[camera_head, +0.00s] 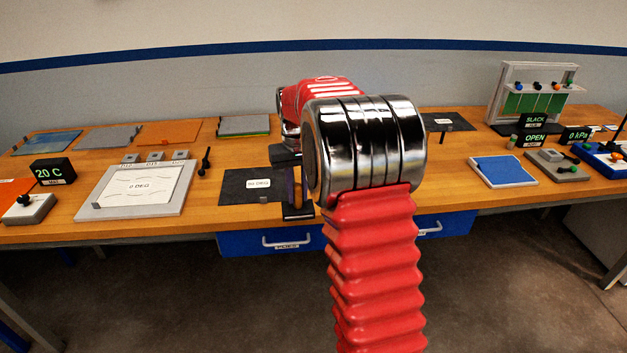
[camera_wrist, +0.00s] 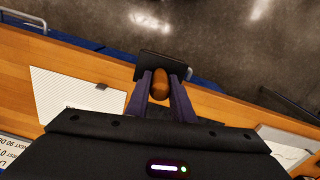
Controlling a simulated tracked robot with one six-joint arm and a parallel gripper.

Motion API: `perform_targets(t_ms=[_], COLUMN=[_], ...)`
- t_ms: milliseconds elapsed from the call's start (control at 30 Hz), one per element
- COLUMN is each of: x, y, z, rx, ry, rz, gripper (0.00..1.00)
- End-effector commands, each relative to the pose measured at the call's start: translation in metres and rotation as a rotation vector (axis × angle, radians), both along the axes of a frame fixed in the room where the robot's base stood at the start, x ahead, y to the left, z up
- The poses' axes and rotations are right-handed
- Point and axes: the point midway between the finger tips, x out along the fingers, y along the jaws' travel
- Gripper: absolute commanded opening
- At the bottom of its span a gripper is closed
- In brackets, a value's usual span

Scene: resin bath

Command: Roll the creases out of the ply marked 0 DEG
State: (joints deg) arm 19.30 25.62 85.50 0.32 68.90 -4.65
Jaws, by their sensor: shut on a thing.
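The pale ply marked 0 DEG (camera_head: 138,187) lies on a light grey board (camera_head: 110,212) at the left of the bench in the head view. Dark wavy crease lines show above and below its label. My gripper (camera_wrist: 160,90) is shut on the brown handle of a tool (camera_wrist: 160,78), with a wide dark piece beyond the fingertips. I take it for a roller, but its working face is hidden. In the head view my gripper (camera_head: 292,190) is over the bench's front edge, right of the 0 DEG ply and apart from it, partly hidden by my arm.
A dark labelled sheet (camera_head: 238,188) lies between the 0 DEG board and my gripper. Small blocks stand behind the board, and a black knobbed pin (camera_head: 205,160) stands to its right. A 20 C display (camera_head: 52,171) is at left. A blue pad (camera_head: 503,171) lies at right.

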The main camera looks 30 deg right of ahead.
Motion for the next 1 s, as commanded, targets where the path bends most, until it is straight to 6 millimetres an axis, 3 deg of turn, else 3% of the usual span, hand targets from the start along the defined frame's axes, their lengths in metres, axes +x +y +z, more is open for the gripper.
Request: perform_targets(t_ms=[267,500,600,767,1000], x=[0.004,-0.005,-0.01,-0.015,-0.016], y=[0.067,0.153,0.178,0.196,0.197], z=[-0.036,-0.07,-0.079,-0.086,-0.086], rx=[0.001,0.0,0.0,0.0,0.0], ry=[0.003,0.001,0.0,0.0,-0.001], rz=[0.074,0.189,0.228,0.257,0.258], gripper=[0.0,0.0,0.0,0.0,0.0])
